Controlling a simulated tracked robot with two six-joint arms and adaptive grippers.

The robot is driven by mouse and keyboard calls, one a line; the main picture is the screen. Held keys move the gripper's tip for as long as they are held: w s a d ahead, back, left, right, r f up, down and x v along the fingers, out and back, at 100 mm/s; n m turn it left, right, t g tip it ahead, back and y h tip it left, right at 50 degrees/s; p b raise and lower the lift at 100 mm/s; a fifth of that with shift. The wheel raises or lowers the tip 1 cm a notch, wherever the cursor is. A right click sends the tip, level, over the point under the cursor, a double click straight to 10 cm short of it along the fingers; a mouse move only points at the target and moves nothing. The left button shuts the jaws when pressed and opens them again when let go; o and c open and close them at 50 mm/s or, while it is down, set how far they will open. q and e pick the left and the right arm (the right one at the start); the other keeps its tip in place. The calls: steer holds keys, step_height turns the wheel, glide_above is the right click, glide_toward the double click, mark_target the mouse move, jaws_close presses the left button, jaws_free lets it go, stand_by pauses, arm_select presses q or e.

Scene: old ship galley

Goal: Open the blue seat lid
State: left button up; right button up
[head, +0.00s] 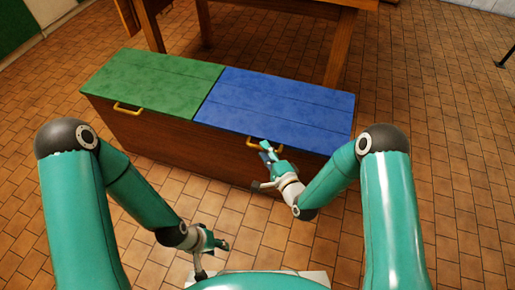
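The blue seat lid (278,107) lies flat and closed on the right half of a wooden bench chest (165,137). A yellow handle (252,143) sits on its front edge, partly covered by my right gripper. My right gripper (263,165) is at the front of the chest, by this handle. Its fingers look spread apart, but I cannot tell whether it touches the handle. My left gripper (211,258) is low in front of the chest, away from the lid, and its finger opening is hard to make out.
A green seat lid (155,82) with its own yellow handle (127,109) covers the chest's left half and is closed. A wooden table (340,45) stands behind the chest. The tiled floor (450,170) is clear to the right.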

steer(key=shift+x, duration=1.3)
steer(key=c, duration=0.6)
steer(key=shift+s+f, duration=0.1)
jaws_close()
